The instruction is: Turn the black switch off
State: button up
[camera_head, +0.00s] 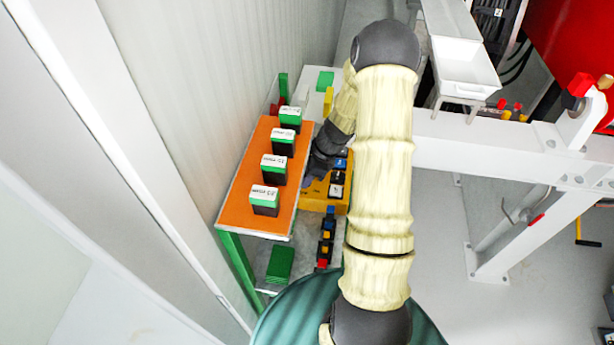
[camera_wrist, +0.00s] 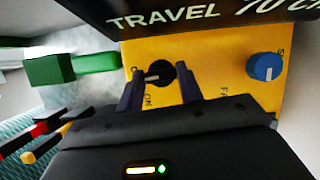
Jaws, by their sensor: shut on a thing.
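The black switch (camera_wrist: 159,72) is a round knob with a pale pointer mark, set on a yellow panel (camera_wrist: 225,75). Its pointer faces left in the wrist view, near partly hidden lettering; "ON" shows below it. My gripper (camera_wrist: 160,76) has one dark finger on each side of the switch and is shut on it. In the head view my gripper (camera_head: 316,176) is at the yellow box (camera_head: 311,199), beside the orange shelf; the black switch cannot be made out there.
A blue knob (camera_wrist: 264,66) sits right of the switch. A black "TRAVEL" sign (camera_wrist: 215,18) overhangs the panel. A green block (camera_wrist: 50,70) is at left. The orange shelf (camera_head: 240,205) holds several green-and-black boxes. A white beam (camera_head: 480,135) stands right of my arm.

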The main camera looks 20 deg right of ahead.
jog(key=shift+m+t, duration=0.3)
jog(key=shift+m, duration=0.3)
jog(key=shift+r, duration=0.1)
jog(key=o, duration=0.7)
jog(key=shift+d+r+b, duration=0.2)
jog(key=shift+r+b, duration=0.1)
jog(key=shift+r, duration=0.1)
jog(key=b+v, duration=0.1)
jog(key=v, duration=1.5)
jog(key=shift+r, duration=0.25)
jog(key=shift+s+a, duration=0.1)
jog(key=shift+s, duration=0.05)
jog(key=shift+f, duration=0.1)
